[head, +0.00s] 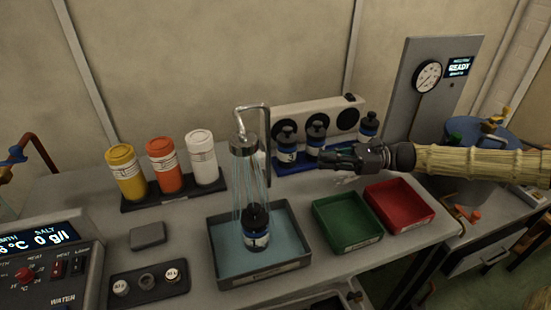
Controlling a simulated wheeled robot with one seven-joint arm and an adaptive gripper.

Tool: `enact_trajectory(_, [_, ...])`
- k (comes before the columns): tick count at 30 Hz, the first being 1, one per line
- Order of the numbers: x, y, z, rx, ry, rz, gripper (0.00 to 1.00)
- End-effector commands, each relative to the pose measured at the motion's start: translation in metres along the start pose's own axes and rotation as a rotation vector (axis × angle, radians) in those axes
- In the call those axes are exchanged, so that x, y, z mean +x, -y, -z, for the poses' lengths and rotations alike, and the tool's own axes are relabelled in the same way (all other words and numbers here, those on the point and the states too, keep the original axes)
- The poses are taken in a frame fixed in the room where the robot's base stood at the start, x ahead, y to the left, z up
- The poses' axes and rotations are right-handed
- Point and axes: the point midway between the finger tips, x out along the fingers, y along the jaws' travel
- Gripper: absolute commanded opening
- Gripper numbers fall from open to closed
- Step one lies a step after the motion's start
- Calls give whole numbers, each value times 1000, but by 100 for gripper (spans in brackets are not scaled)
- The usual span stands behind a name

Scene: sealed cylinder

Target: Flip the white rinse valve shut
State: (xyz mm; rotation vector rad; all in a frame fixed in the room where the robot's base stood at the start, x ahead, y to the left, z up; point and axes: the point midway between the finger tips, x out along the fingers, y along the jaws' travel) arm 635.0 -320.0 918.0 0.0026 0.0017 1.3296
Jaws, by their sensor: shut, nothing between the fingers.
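Water streams from the metal rinse head (243,147) on its bent pipe. It falls on a dark bottle (256,236) with a white-and-blue label, upright in the grey tray (264,276). My gripper (328,158) is shut and empty, to the right of the rinse pipe, in front of the dark bottles in the blue rack. It hides part of that rack.
The blue rack (290,167) holds several dark bottles. A green tray (347,220) and a red tray (400,205) sit below my arm. Yellow, orange and white jars (201,157) stand at left. A grey gauge panel (425,100) rises at right.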

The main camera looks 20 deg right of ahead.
Motion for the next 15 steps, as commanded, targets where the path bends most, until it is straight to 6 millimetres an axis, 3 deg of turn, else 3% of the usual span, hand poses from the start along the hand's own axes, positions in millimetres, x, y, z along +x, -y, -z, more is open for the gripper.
enact_trajectory(8, [-6,-2,-1,0,1,11,0])
enact_trajectory(15, [17,-2,0,2,0,8,0])
